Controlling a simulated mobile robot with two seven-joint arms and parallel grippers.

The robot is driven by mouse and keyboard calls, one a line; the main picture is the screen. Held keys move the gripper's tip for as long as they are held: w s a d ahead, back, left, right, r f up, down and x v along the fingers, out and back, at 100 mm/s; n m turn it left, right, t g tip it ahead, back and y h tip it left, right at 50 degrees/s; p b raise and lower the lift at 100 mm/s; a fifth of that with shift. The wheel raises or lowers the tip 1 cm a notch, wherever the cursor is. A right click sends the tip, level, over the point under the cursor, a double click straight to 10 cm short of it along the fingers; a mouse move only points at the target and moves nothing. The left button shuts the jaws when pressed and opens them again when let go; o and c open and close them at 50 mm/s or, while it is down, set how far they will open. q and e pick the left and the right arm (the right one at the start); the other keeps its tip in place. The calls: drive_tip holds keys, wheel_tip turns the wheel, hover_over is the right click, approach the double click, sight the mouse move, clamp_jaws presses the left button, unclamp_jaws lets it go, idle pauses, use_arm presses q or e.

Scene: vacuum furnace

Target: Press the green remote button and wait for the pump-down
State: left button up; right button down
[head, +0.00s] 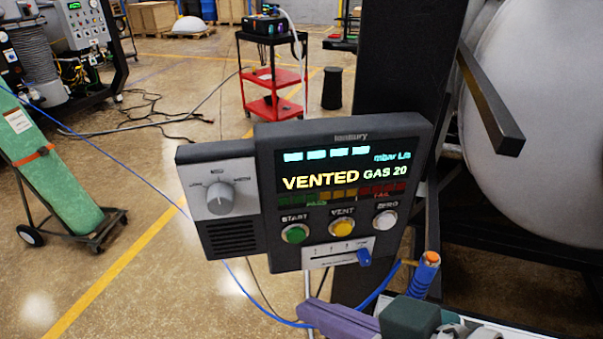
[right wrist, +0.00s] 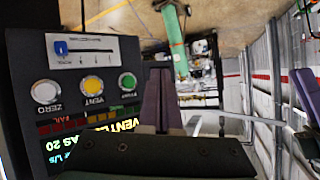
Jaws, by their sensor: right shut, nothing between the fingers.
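The remote (head: 352,150) is a dark panel whose display reads VENTED and GAS 20. Its round green START button (head: 295,234) sits at the lower left, beside the yellow VENT button (head: 342,229) and the white ZERO button (head: 385,219). In the right wrist view the green button (right wrist: 127,82) shows uncovered, just left of my purple fingers. My right gripper (head: 335,318) is below the remote in the head view. Its fingers (right wrist: 159,85) are shut and empty, and appear apart from the button. My left gripper is not in view.
A grey knob (head: 219,197) is on the side module. A blue slider (head: 364,257) is under the buttons. A blue-wrapped nozzle (head: 425,275) stands at the lower right. A black post (head: 395,60) and white vessel (head: 535,120) are behind.

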sight(296, 236)
drive_tip(key=w+a+b, duration=0.1)
drive_tip(key=w+b, duration=0.2)
drive_tip(key=w, duration=0.4)
drive_tip(key=shift+a, duration=0.25)
idle(1.7)
drive_tip(key=shift+w+a+b, duration=0.1)
drive_tip(key=shift+w+b, duration=0.3)
drive_tip(key=shift+b, duration=0.15)
